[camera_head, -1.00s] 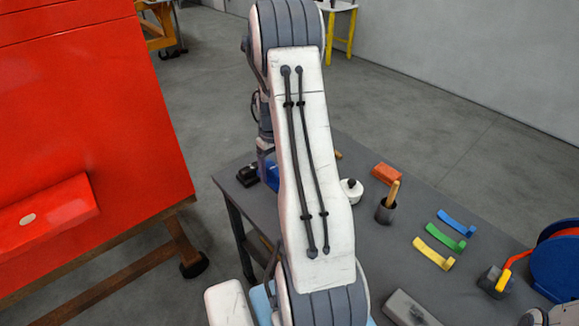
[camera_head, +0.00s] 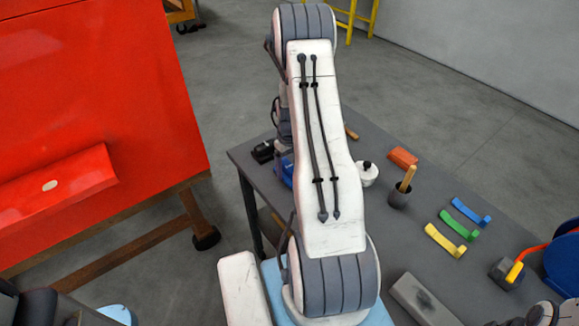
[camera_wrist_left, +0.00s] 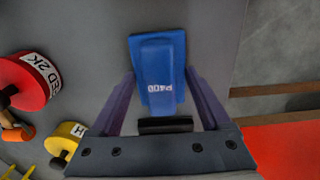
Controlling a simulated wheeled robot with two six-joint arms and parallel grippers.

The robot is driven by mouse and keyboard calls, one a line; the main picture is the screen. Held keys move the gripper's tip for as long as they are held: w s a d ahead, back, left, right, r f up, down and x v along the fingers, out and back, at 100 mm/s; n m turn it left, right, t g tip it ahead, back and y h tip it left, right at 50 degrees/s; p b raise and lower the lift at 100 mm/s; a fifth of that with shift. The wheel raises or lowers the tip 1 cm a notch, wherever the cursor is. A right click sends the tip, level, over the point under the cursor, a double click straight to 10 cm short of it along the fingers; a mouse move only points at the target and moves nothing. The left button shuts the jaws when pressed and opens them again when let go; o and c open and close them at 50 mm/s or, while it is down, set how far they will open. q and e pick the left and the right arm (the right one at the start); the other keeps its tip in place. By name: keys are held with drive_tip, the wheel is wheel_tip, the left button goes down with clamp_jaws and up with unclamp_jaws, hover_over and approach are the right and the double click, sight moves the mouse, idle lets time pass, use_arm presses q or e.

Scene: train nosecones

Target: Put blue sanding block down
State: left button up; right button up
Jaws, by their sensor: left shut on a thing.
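The blue sanding block (camera_wrist_left: 166,50), marked P400, sits between the two purple fingers of my left gripper (camera_wrist_left: 160,74) in the left wrist view. The gripper is shut on it. In the head view a small part of the blue block (camera_head: 287,172) shows beside my white left forearm, at the left end of the dark table (camera_head: 330,275). My left gripper (camera_head: 281,163) there is mostly hidden behind the arm. The block is over the grey tabletop; I cannot tell whether it touches it. My right gripper is not in view.
A black item (camera_head: 263,151) is near the table's left edge. Red (camera_wrist_left: 30,82) and yellow (camera_wrist_left: 66,139) cans show in the wrist view. A red panel (camera_head: 90,90) stands left.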

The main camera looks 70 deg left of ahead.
use_arm(q)
drive_tip(key=shift+f, duration=0.1)
drive_tip(key=o, duration=1.5)
